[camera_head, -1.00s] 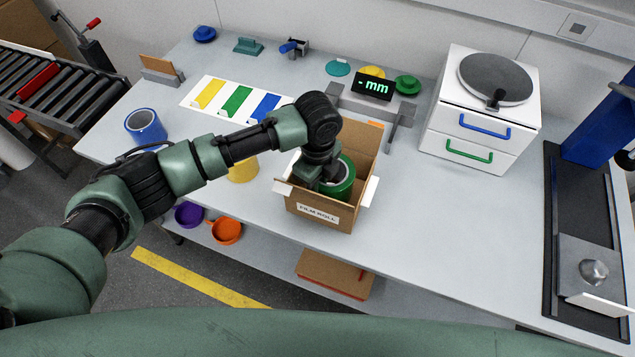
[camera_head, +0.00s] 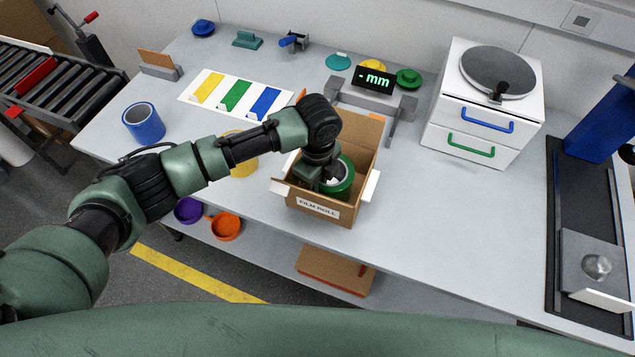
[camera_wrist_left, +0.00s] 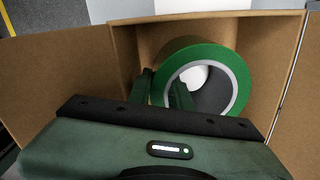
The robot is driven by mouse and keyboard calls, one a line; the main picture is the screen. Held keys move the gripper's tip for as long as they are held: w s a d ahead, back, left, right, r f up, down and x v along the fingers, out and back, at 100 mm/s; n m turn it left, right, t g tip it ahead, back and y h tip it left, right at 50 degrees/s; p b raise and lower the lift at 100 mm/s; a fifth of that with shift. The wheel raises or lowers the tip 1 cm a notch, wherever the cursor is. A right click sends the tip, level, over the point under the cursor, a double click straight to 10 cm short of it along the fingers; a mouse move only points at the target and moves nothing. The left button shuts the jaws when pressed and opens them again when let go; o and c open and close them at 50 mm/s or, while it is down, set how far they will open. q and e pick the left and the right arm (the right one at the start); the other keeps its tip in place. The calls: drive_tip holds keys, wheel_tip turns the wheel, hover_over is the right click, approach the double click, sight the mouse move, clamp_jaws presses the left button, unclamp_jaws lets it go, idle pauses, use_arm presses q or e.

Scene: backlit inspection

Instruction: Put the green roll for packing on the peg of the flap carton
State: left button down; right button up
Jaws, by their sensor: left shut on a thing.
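The green roll (camera_head: 345,184) is inside the open flap carton (camera_head: 318,209), which is labelled FILM ROLL and stands at the front of the bench. My left gripper (camera_head: 325,178) reaches down into the carton and is shut on the roll's wall. In the left wrist view the green roll (camera_wrist_left: 205,77) shows its pale core ring, with one finger inside the hole and one outside. A white rounded thing, which may be the peg (camera_wrist_left: 193,77), shows through the hole. I cannot tell whether the roll is around it. My right gripper is not in view.
A blue roll (camera_head: 144,123) and a yellow roll (camera_head: 241,163) stand left of the carton. A display gauge (camera_head: 373,82) is behind it. A white drawer cabinet (camera_head: 470,132) stands to the right, with clear bench between.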

use_arm(q)
drive_tip(key=shift+f, duration=0.1)
idle(0.3)
drive_tip(key=c, duration=1.2)
unclamp_jaws()
drive_tip(key=shift+s+f, duration=0.1)
drive_tip(key=shift+f, duration=0.05)
wheel_tip(320, 180, up, 8)
drive_tip(key=shift+r+b, duration=0.1)
drive_tip(key=shift+b, duration=1)
drive_tip(key=shift+d, duration=0.1)
